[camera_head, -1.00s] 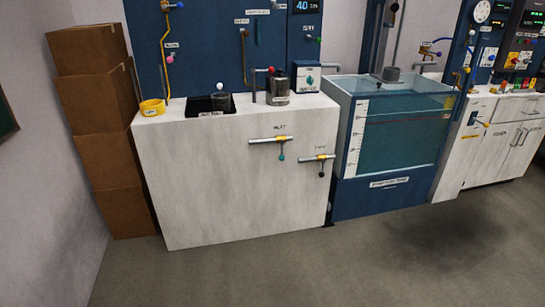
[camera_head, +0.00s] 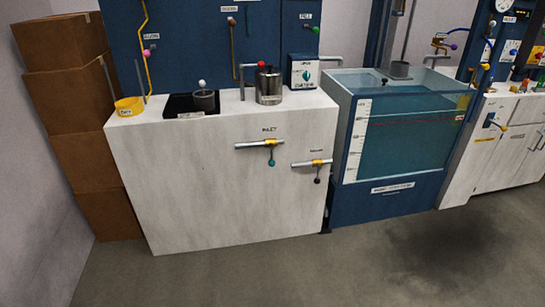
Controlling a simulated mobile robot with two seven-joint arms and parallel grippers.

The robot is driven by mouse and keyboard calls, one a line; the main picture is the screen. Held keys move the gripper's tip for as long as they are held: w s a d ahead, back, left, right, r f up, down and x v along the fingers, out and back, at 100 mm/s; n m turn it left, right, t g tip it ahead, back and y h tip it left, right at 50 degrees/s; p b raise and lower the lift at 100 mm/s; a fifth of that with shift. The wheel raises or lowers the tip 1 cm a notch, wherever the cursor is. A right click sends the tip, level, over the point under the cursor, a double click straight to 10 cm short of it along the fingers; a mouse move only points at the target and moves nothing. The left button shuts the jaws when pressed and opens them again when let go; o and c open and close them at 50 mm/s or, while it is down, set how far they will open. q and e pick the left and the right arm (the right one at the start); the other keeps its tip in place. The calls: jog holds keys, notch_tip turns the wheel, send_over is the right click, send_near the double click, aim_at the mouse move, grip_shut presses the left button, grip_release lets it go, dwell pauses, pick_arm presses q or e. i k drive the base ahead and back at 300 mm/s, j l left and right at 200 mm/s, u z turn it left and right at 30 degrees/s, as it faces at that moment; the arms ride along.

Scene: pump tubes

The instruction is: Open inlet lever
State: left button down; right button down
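The inlet lever (camera_head: 271,153) is on the front of the white cabinet (camera_head: 190,200), under a label reading INLET. It hangs down from a yellow valve body on a short horizontal silver pipe and ends in a teal knob. A second, similar lever (camera_head: 317,172) with a dark knob hangs lower and to the right, under a label too small to read. Neither of my grippers shows in the head view.
A blue-framed water tank (camera_head: 400,130) stands right of the cabinet. Stacked brown boxes (camera_head: 75,110) stand at the left by the wall. A metal canister (camera_head: 269,84) and a yellow ring (camera_head: 129,106) are on the cabinet top. The grey floor (camera_head: 290,270) in front is clear.

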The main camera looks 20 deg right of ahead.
aim_at(271, 162)
jog(key=i+l, duration=0.15)
jog(key=l, duration=0.2)
jog(key=i+l+u, duration=0.15)
jog(key=l, duration=0.15)
jog(key=i+l, duration=0.15)
jog(key=l, duration=0.2)
jog(key=i+l+u, duration=0.1)
jog(key=l, duration=0.25)
jog(key=i+l+u, duration=0.1)
jog(key=l, duration=0.25)
jog(key=i+l, duration=0.15)
jog(key=l, duration=0.2)
jog(key=i+l, duration=0.1)
jog(key=l, duration=0.25)
jog(key=i+l, duration=0.15)
jog(key=l, duration=0.2)
jog(key=i+l, duration=0.1)
jog(key=l, duration=0.25)
jog(key=i+l, duration=0.15)
jog(key=l, duration=0.2)
jog(key=i+l, duration=0.15)
jog(key=l, duration=0.15)
jog(key=i+j, duration=0.2)
jog(key=i, duration=0.25)
